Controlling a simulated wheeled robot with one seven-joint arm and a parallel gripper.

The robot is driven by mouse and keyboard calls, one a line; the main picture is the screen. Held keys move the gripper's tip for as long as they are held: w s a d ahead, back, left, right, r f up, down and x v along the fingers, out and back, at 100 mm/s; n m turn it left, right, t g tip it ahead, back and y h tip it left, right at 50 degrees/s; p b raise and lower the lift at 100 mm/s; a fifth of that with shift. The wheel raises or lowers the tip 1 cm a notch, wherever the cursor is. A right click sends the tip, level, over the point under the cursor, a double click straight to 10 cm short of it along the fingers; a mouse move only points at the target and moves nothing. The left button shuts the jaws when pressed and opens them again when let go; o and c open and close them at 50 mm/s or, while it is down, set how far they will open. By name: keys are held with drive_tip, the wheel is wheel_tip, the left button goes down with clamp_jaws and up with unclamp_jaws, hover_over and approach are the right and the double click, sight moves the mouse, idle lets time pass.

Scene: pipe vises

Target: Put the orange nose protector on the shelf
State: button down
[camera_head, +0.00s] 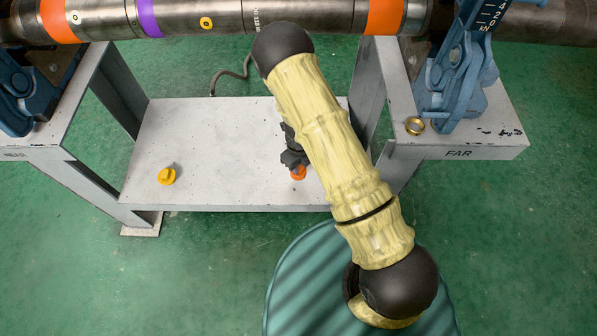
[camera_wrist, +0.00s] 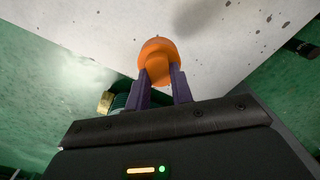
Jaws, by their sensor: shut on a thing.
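The orange nose protector (camera_wrist: 157,60) is a small rounded orange piece held between the two fingers of my gripper (camera_wrist: 160,88) in the wrist view. In the head view my gripper (camera_head: 297,163) is partly hidden behind my arm, with the orange nose protector (camera_head: 298,173) at its tip. It shows over the right part of the white shelf (camera_head: 220,150), near the front edge. I cannot tell whether it touches the shelf or is above it. The wrist view also shows the speckled shelf surface (camera_wrist: 230,35) behind the orange piece.
A yellow piece (camera_head: 166,176) lies on the shelf's left part. The shelf's middle is clear. A brass ring (camera_head: 414,126) sits on the right stand, marked FAR. Blue vises (camera_head: 460,80) hold a banded metal pipe (camera_head: 210,18) above the back.

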wheel_tip(320, 180, down, 5)
drive_tip(key=shift+w+f+b, duration=0.1)
drive_tip(key=shift+b, duration=1)
drive_tip(key=shift+s, duration=0.2)
drive_tip(key=c, duration=1.2)
unclamp_jaws()
drive_tip(key=shift+c, duration=0.2)
wheel_tip(320, 180, up, 12)
drive_tip(key=p, duration=0.5)
drive_tip(key=shift+a, duration=0.1)
drive_tip(key=shift+w, duration=0.1)
